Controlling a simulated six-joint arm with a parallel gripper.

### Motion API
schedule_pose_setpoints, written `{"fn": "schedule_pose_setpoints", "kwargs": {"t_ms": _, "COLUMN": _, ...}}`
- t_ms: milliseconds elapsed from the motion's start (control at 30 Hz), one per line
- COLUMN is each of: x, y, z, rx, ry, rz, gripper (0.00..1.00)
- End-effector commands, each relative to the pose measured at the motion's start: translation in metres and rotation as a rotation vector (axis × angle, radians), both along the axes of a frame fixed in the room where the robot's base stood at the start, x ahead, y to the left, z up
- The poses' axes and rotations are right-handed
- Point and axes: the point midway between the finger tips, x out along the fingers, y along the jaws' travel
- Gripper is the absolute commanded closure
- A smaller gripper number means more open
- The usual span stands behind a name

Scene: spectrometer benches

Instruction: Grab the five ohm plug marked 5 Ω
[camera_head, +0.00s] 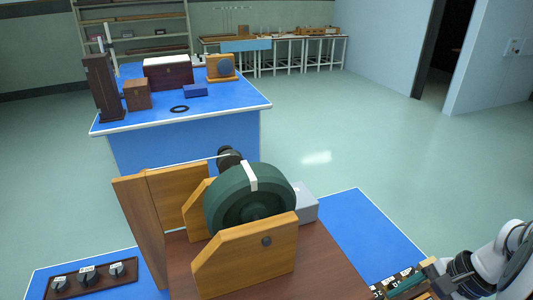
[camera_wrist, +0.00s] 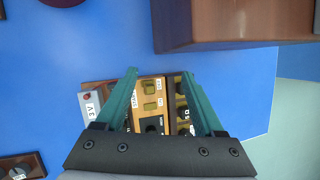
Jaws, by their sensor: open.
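My gripper (camera_wrist: 160,74) is open, its two teal fingers spread over a wooden resistance box (camera_wrist: 148,78) on the blue bench. In the head view my gripper (camera_head: 408,284) is low at the right, beside the box's dark labelled top (camera_head: 378,291), which is partly cut off. In the wrist view, pale blocks with small white labels and a dark hole lie between the fingers. A dark strip with small labels (camera_wrist: 187,112) lies by the right finger. The labels are too small to read surely, so I cannot tell which part is the 5 Ω plug. The fingers hide some of the box.
A grey 3 V unit (camera_wrist: 92,105) adjoins the box's left side. A large wooden apparatus with a green wheel (camera_head: 240,200) stands left of my gripper; its brown base (camera_wrist: 225,25) is above the box in the wrist view. A three-knob panel (camera_head: 73,287) lies far left.

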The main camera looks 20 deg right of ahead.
Motion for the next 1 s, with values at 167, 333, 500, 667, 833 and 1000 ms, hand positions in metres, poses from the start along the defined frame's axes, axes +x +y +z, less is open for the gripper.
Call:
{"fn": "schedule_pose_setpoints", "kwargs": {"t_ms": 167, "x": -0.036, "y": -0.059, "z": -0.052, "rx": 0.529, "ry": -0.323, "rz": -0.869, "gripper": 0.30}}
{"fn": "schedule_pose_setpoints", "kwargs": {"t_ms": 333, "x": -0.066, "y": -0.097, "z": -0.069, "rx": 0.703, "ry": -0.508, "rz": -1.218, "gripper": 0.30}}
{"fn": "schedule_pose_setpoints", "kwargs": {"t_ms": 500, "x": -0.030, "y": -0.099, "z": -0.085, "rx": 0.713, "ry": -0.518, "rz": -1.232, "gripper": 0.30}}
{"fn": "schedule_pose_setpoints", "kwargs": {"t_ms": 667, "x": 0.010, "y": -0.099, "z": -0.102, "rx": 0.711, "ry": -0.515, "rz": -1.232, "gripper": 0.30}}
{"fn": "schedule_pose_setpoints", "kwargs": {"t_ms": 833, "x": 0.031, "y": -0.100, "z": -0.110, "rx": 0.707, "ry": -0.516, "rz": -1.232, "gripper": 0.30}}
{"fn": "schedule_pose_setpoints", "kwargs": {"t_ms": 1000, "x": 0.063, "y": -0.106, "z": -0.123, "rx": 0.708, "ry": -0.515, "rz": -1.230, "gripper": 0.30}}
